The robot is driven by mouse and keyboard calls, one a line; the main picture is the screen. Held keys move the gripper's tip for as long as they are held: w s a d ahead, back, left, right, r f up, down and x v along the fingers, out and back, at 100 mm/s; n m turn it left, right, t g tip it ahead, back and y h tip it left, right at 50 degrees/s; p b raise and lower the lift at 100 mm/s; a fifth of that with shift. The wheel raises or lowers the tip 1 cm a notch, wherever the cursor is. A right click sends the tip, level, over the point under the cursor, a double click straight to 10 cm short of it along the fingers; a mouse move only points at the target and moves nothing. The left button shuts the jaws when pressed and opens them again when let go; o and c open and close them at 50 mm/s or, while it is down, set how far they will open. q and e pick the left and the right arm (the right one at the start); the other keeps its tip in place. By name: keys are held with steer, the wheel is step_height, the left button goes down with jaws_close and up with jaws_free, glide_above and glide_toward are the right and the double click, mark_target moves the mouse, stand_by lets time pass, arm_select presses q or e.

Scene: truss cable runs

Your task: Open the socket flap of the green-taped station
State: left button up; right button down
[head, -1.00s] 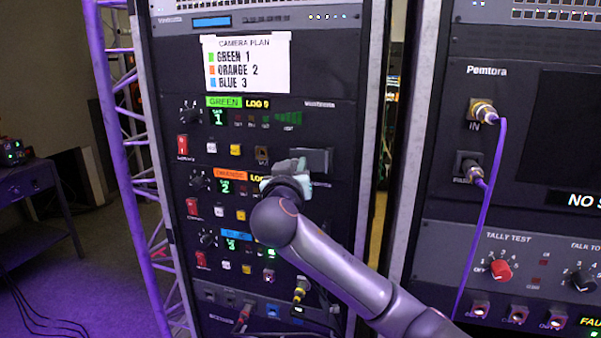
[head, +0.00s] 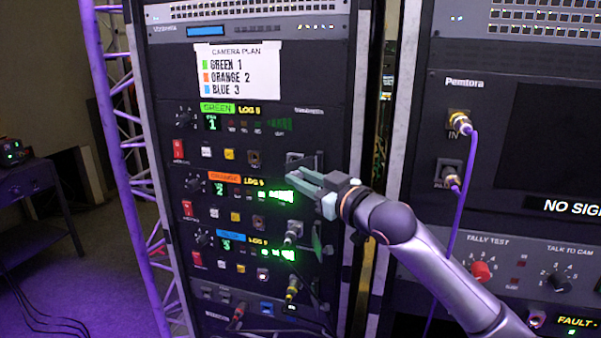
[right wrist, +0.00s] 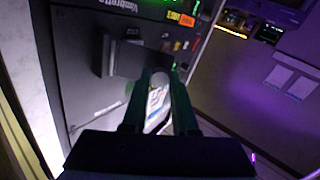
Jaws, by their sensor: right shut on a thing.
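The green-taped station is the top unit of the left rack, with its green label (head: 218,107) and a lit "1". Its socket flap (head: 319,160) stands out from the panel at the right end of that unit, with the socket (head: 295,157) showing beside it. My right gripper (head: 296,177) lies just below the socket, fingers pointing left. In the right wrist view the dark flap (right wrist: 126,58) reaches the fingertips (right wrist: 160,76), which are shut on its edge; the exact contact is hard to see. My left gripper is out of view.
A purple cable (head: 465,210) hangs on the right rack. A truss upright (head: 120,150) stands at left.

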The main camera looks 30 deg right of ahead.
mark_target(306, 164)
steer(key=shift+s+d+n+y, duration=0.2)
steer(key=shift+n+y, duration=0.2)
steer(key=shift+y, duration=0.3)
steer(key=c, duration=0.7)
jaws_free()
step_height(306, 164, up, 3)
steer(key=shift+r+p, duration=0.1)
steer(key=shift+p, duration=0.35)
steer(key=s+a+r, duration=0.2)
steer(key=s+r, duration=0.1)
steer(key=s, duration=0.1)
steer(key=s+a+r, duration=0.3)
steer(key=s, duration=0.1)
steer(key=s+a+r, duration=0.2)
steer(key=s+r, duration=0.1)
steer(key=s, duration=0.1)
steer(key=shift+a+r, duration=0.15)
steer(key=shift+r, duration=0.2)
